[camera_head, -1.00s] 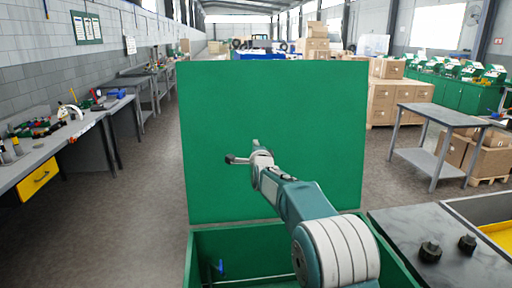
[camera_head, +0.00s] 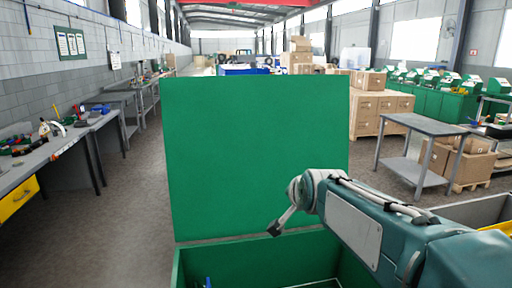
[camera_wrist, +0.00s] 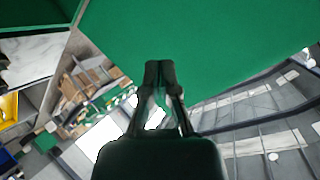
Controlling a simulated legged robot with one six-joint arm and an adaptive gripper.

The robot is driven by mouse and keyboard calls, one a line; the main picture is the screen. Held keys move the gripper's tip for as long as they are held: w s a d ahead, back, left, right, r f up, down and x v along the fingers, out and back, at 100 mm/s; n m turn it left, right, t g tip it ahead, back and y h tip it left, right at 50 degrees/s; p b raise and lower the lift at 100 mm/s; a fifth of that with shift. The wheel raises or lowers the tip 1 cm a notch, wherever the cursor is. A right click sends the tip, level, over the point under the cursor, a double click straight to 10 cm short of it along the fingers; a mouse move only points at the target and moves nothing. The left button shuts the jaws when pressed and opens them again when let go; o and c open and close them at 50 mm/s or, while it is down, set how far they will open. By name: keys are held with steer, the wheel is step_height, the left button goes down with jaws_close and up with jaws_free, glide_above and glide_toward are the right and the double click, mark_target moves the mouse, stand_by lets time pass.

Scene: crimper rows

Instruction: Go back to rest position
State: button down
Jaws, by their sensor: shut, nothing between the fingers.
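A workbench with tools (camera_head: 60,150) runs along the left wall. A grey table (camera_head: 425,125) stands at the right, with stacked cardboard boxes (camera_head: 380,108) behind it. A blue object (camera_head: 208,282) shows inside the green box. The floor at left is clear.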

steer(key=s+d+f+n+g, duration=0.2)
steer(key=s+f, duration=0.1)
steer(key=s, duration=0.6)
steer(key=s+d+f+n+g+h, duration=0.1)
steer(key=s+f, duration=0.3)
steer(key=s, duration=0.6)
steer(key=s+d+f+n+g, duration=0.3)
steer(key=s+d+f, duration=0.1)
steer(key=s, duration=0.6)
steer(key=shift+s+f+n+h, duration=0.15)
steer(key=shift+f+n+h, duration=0.05)
steer(key=shift+n+h, duration=0.2)
steer(key=shift+s, duration=0.1)
